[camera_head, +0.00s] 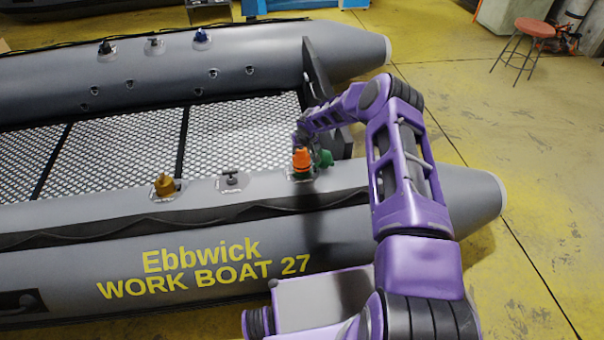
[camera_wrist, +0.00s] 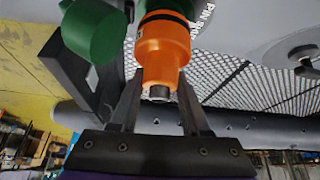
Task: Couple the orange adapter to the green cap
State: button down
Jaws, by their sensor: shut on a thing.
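The orange adapter (camera_head: 301,160) is upright over the near tube of the boat, at the right-hand fitting. It fills the top middle of the wrist view (camera_wrist: 163,50), with a dark band at its far end. My gripper (camera_wrist: 159,76) is shut on it, one finger on each side. A round green cap (camera_wrist: 91,32) is beside the adapter in the wrist view; it also shows just right of the adapter in the head view (camera_head: 324,158). More green shows directly under the adapter in the head view. I cannot tell whether the adapter touches it.
On the same tube are a grey valve (camera_head: 232,180) and a yellow-brown fitting (camera_head: 165,186). The far tube carries several small fittings. The dark transom (camera_head: 318,75) stands close to my arm. A red stool (camera_head: 527,45) is on the floor at the back right.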

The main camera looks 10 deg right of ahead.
jog(key=shift+f, duration=0.15)
jog(key=shift+s+f+b, duration=0.1)
jog(key=shift+f+b, duration=0.2)
dwell(0.3)
jog(key=shift+s+f, duration=0.15)
jog(key=shift+f, duration=0.6)
dwell(0.7)
jog(key=shift+a, duration=0.1)
jog(key=shift+a+m+h, duration=0.1)
jog(key=shift+m+h, duration=0.6)
jog(key=shift+m, duration=0.3)
jog(key=shift+d+m+h, duration=0.25)
jog(key=shift+m+h, duration=0.35)
jog(key=shift+m, duration=0.3)
jog(key=shift+a+m+g+h, duration=0.25)
jog(key=shift+m+h, duration=0.25)
jog(key=shift+m, duration=0.3)
jog(key=shift+d+m+g+h, duration=0.3)
jog(key=shift+m+g+h, duration=0.25)
jog(key=shift+m, duration=0.55)
